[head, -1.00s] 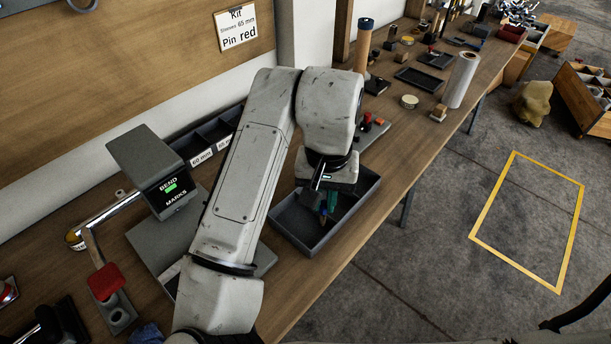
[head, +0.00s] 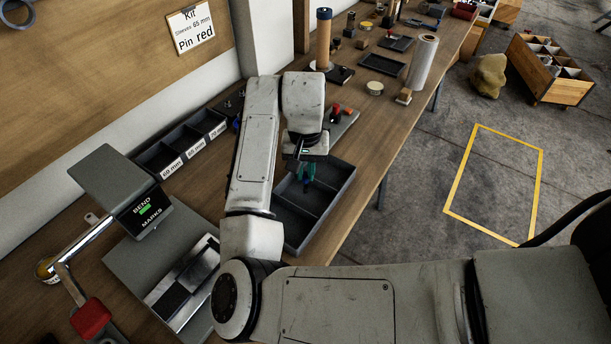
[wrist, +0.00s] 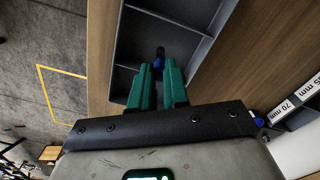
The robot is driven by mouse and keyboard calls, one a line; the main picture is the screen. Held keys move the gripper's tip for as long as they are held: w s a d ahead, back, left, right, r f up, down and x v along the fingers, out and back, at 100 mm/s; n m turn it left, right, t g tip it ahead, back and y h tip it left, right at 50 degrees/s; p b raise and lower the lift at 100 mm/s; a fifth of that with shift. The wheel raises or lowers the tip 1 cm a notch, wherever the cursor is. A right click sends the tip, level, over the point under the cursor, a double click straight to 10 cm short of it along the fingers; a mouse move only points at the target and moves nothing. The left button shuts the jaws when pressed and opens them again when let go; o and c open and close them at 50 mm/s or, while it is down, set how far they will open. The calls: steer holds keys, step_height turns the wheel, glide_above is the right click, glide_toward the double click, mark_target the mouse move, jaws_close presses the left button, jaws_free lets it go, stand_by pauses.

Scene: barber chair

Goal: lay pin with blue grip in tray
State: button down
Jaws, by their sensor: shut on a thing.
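My gripper (head: 308,172) points down over the far part of the grey tray (head: 322,212). In the wrist view its green fingers (wrist: 159,72) are shut on the pin with the blue grip (wrist: 158,61). Only a small blue part and a dark end of the pin show between the fingertips; the rest is hidden by the fingers. The tray also shows in the wrist view (wrist: 178,17), below and ahead of the fingertips, with its dividers and an empty compartment. I cannot tell whether the pin touches the tray floor.
A labelled sleeve bin (head: 180,147) stands left of my arm. A stand with red and dark pieces (head: 342,120) lies just behind the tray. The bench edge runs close to the tray's right side.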

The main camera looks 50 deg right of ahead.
mark_target(306, 178)
steer(key=shift+w+d+f, duration=0.2)
steer(key=shift+d+f, duration=0.15)
steer(key=shift+f, duration=0.15)
steer(key=shift+d+f+p, duration=0.1)
steer(key=shift+f+p, duration=0.3)
steer(key=shift+f, duration=1.25)
steer(key=shift+f, duration=0.15)
steer(key=c, duration=1.1)
jaws_free()
steer(key=shift+w, duration=0.1)
